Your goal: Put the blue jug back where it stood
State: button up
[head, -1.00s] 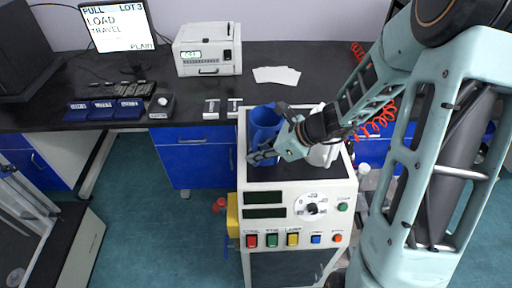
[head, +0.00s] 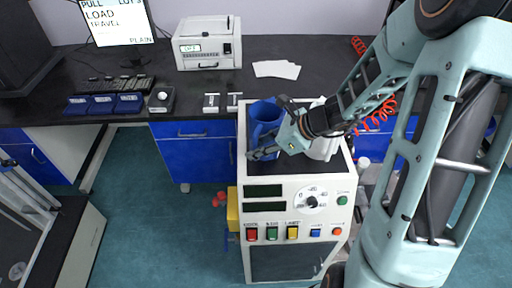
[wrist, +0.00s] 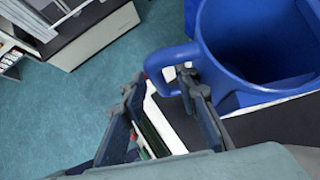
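The blue jug (head: 263,118) is upright at the left of the black top of the white rheometer cabinet (head: 275,222). My gripper (head: 272,150) is at its front right, and part of the jug is hidden behind it. In the wrist view the jug (wrist: 262,50) fills the upper right, its handle (wrist: 168,58) pointing left. My gripper (wrist: 160,92) is open there, with its fingers apart on either side of the handle. One finger is inside the handle loop; the other is outside, with a small gap showing. I cannot tell whether the jug's base touches the top.
A white container (head: 324,148) stands right of the gripper, partly hidden. The cabinet's front holds a dial (head: 312,201) and several coloured buttons. Behind is a black bench (head: 330,62) with a white instrument (head: 207,46), papers (head: 276,69) and small blocks. A yellow item (head: 233,210) hangs at the cabinet's left.

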jog(key=v, duration=1.1)
jog(key=shift+r, duration=0.15)
jog(key=shift+d, duration=0.1)
